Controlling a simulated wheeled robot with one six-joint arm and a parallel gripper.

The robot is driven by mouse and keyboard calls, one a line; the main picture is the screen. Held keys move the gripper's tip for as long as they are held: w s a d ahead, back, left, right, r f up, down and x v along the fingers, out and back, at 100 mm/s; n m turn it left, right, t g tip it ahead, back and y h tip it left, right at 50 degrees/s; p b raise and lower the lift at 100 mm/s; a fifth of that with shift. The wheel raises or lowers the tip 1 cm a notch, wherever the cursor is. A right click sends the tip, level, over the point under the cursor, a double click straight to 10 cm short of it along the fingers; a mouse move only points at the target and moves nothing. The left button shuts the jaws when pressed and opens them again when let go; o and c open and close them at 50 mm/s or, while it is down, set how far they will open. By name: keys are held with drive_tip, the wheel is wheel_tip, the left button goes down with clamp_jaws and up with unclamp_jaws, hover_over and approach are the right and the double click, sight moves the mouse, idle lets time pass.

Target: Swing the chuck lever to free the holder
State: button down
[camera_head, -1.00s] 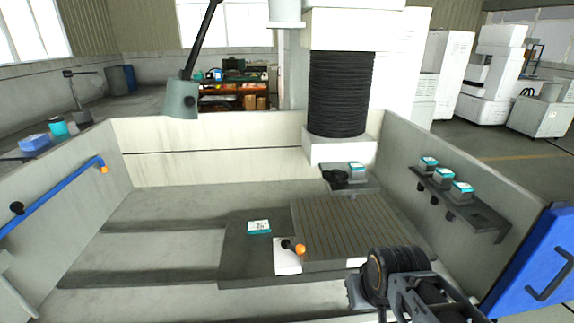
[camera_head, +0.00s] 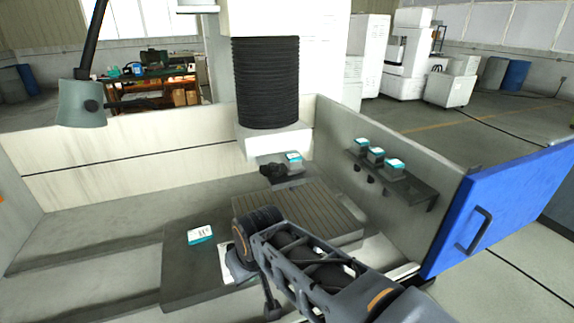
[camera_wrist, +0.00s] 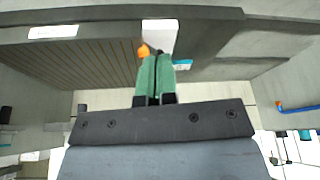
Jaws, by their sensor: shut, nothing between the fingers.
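In the wrist view my gripper (camera_wrist: 155,58) has its two green fingers shut together with nothing between them. The orange knob of the chuck lever (camera_wrist: 144,51) shows just left of the fingertips; I cannot tell whether they touch. The white chuck block (camera_wrist: 161,36) is beyond the tips. A teal-and-white holder block (camera_wrist: 182,64) shows to the right of the fingers. In the head view that block (camera_head: 201,235) lies on the dark plate, and only a sliver of the white chuck (camera_head: 226,263) shows. My arm hides the lever there.
The slatted table (camera_head: 305,205) lies right of the chuck. A shelf (camera_head: 410,187) with several teal-topped blocks is on the tank's right wall. A blue door (camera_head: 500,205) is at the front right. The machine head with black bellows (camera_head: 266,85) stands behind the table.

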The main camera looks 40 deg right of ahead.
drive_tip(key=w+d+r+m+p, duration=0.1)
drive_tip(key=w+d+r+m, duration=0.1)
drive_tip(key=w+d+r, duration=0.4)
drive_tip(key=m+t+y+p, duration=0.1)
drive_tip(key=m+t+y, duration=0.1)
drive_tip(key=m, duration=0.1)
approach(275, 168)
drive_tip(key=s+a+f, duration=0.1)
drive_tip(key=s+f, duration=0.2)
drive_tip(key=s, duration=0.1)
drive_tip(key=d+r+t, duration=0.1)
drive_tip(key=d+r, duration=0.2)
drive_tip(key=d, duration=0.5)
drive_tip(key=shift+s+p, duration=0.4)
drive_tip(key=shift+s, duration=0.05)
drive_tip(key=shift+a+r, duration=0.1)
drive_tip(key=w+a+f+p, duration=0.2)
drive_tip(key=w+a+f, duration=0.3)
drive_tip(key=w+f, duration=0.3)
drive_tip(key=shift+p, duration=0.35)
